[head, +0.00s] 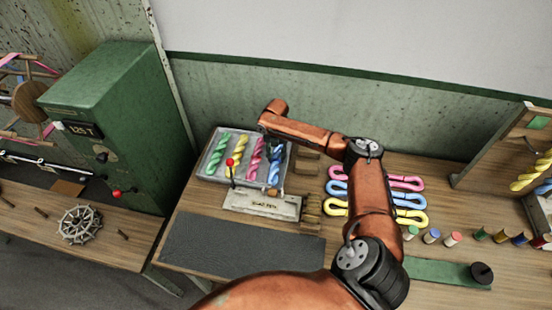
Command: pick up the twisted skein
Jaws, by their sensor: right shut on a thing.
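Twisted skeins lie side by side in a grey tray (208,178): a green one (217,148), a yellow one (238,152), a pink one (256,158) and a blue one (275,172) at the right end. My right gripper (277,154) reaches down over the blue twisted skein and is shut on it. My arm and the dark fingers hide the skein's upper part. I cannot tell whether the skein is clear of the tray floor. My left gripper is not in view.
A plate with a red-knobbed lever (262,205) stands in front of the tray. Looped pink, blue and yellow hanks (340,188) and several spools (453,238) lie to the right. A green cabinet (130,130) stands left. The dark mat (240,245) is bare.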

